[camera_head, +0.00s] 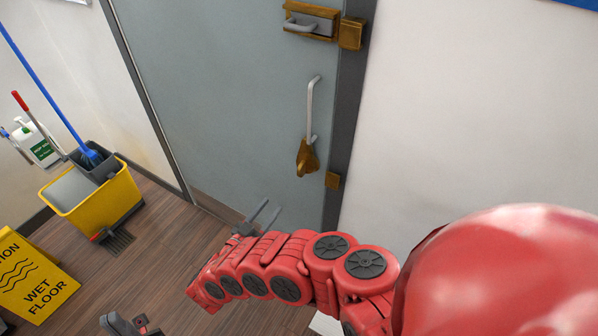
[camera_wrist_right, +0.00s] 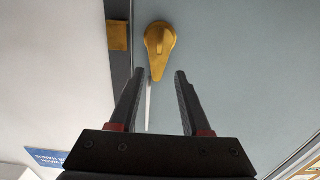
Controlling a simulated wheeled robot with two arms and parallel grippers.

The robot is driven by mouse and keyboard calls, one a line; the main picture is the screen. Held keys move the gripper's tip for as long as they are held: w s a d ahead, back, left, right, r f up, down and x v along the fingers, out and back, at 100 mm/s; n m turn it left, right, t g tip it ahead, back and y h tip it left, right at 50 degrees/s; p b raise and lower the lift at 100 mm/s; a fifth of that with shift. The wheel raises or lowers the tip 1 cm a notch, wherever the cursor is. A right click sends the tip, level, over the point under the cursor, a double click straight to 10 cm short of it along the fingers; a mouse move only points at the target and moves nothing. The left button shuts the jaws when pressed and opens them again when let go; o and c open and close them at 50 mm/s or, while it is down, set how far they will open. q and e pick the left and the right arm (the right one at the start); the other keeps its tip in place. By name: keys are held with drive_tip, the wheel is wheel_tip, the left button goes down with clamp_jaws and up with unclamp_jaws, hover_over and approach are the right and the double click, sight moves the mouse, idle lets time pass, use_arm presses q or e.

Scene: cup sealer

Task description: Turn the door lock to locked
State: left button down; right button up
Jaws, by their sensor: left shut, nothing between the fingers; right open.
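The grey door (camera_head: 225,90) has a gold teardrop-shaped lock knob (camera_head: 307,160) low on its right side, just below a silver pull handle (camera_head: 311,105). In the right wrist view the knob (camera_wrist_right: 160,45) is ahead of my fingers, its narrow end pointing down the picture. My right gripper (camera_head: 267,211) is open and empty, below and left of the knob in the head view, apart from it. Its fingers (camera_wrist_right: 160,75) also show in the wrist view, with the knob beyond their tips. My left gripper (camera_head: 128,326) is shut and empty at the bottom left, partly cut off.
A gold plate (camera_head: 333,180) sits on the dark door frame (camera_head: 350,110). A gold latch with a grey lever (camera_head: 310,22) is higher on the door. A yellow mop bucket (camera_head: 105,205) and a wet floor sign (camera_head: 35,280) stand at the left.

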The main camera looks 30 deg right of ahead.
sight(298, 173)
drive_tip(key=x, duration=1.6)
drive_tip(key=shift+w, duration=0.1)
clamp_jaws()
idle(0.7)
